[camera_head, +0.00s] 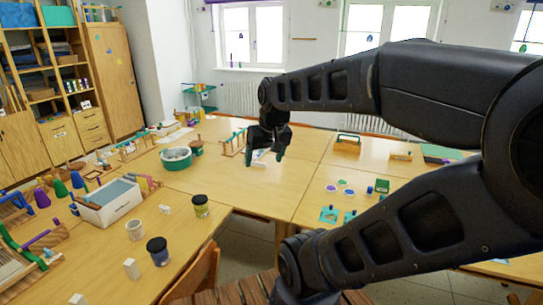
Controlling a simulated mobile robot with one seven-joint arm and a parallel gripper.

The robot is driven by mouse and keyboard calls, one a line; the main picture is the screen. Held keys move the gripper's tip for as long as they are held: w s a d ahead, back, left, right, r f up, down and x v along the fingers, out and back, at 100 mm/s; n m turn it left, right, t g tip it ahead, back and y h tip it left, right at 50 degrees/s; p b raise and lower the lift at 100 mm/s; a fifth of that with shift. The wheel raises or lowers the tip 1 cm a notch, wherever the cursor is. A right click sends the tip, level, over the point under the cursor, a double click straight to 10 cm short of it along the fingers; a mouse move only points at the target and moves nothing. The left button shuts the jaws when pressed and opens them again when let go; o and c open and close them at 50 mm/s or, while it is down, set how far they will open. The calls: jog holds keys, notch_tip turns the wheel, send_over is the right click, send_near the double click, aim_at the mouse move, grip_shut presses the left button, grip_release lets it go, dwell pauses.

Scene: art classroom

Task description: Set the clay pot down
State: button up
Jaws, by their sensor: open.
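My gripper (265,158) is open and points down over the far middle of the tables. Small pale things (259,162) show behind and between its fingers; I cannot tell what they are or whether they touch it. No thing is clearly recognizable as the clay pot. A pale round pot or cup (135,230) stands on the near left table, well apart from my gripper. A small brownish-green pot-like thing (196,147) stands beside a teal-and-white round tub (176,158), left of my gripper.
A dark-lidded jar (158,251) and another jar (201,207) stand on the left table, by a white crate (108,208). A wooden rack (232,143) is close left of my gripper. Bare tabletop (255,196) lies in front of it. A chair (203,272) stands nearer.

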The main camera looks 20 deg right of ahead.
jog(key=shift+s+d+r+t+h, duration=0.2)
jog(key=shift+s+d, duration=0.1)
jog(key=shift+d, duration=0.15)
jog(key=shift+s+d+r+t+h, duration=0.1)
jog(key=shift+s+d+r, duration=0.05)
jog(key=shift+s+d, duration=0.2)
